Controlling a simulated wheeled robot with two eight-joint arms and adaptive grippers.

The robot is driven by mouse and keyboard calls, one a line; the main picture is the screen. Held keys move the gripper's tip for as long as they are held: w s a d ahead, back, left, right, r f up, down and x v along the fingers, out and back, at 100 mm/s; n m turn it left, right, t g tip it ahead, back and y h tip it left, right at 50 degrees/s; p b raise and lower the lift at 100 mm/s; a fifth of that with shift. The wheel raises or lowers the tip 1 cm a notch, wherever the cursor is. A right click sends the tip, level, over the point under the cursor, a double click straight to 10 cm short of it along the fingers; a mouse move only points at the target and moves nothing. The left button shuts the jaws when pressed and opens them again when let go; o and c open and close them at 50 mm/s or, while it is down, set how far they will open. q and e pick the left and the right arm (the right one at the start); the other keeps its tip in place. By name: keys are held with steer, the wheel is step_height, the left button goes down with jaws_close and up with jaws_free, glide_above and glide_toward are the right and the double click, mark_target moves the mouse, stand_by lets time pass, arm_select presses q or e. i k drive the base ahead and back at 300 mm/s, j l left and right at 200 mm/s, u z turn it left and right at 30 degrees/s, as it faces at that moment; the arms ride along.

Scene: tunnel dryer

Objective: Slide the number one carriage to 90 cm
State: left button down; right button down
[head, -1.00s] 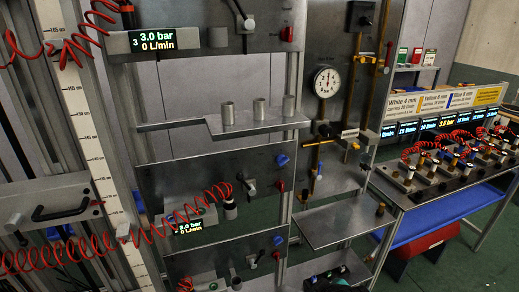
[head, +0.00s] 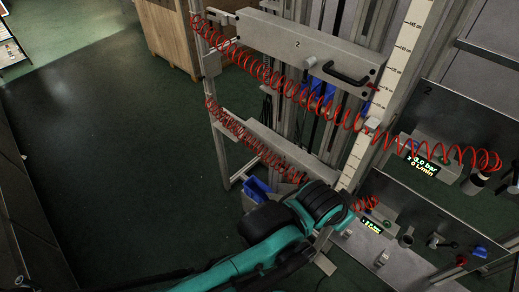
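No other gripper shows.
Red coiled hoses (head: 290,85) stretch across both carriages to the valve panels at right. The panels carry displays (head: 430,165) and knobs (head: 479,251). A wooden crate (head: 170,35) stands behind. The green floor (head: 110,140) at left is open.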

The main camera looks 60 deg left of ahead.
mark_target(312, 168)
steer(key=u, duration=1.8)
steer(key=k+l+z, duration=0.1)
steer(key=l, duration=0.15)
steer(key=k+l, duration=0.1)
steer(key=l, duration=0.15)
steer(key=z, duration=0.05)
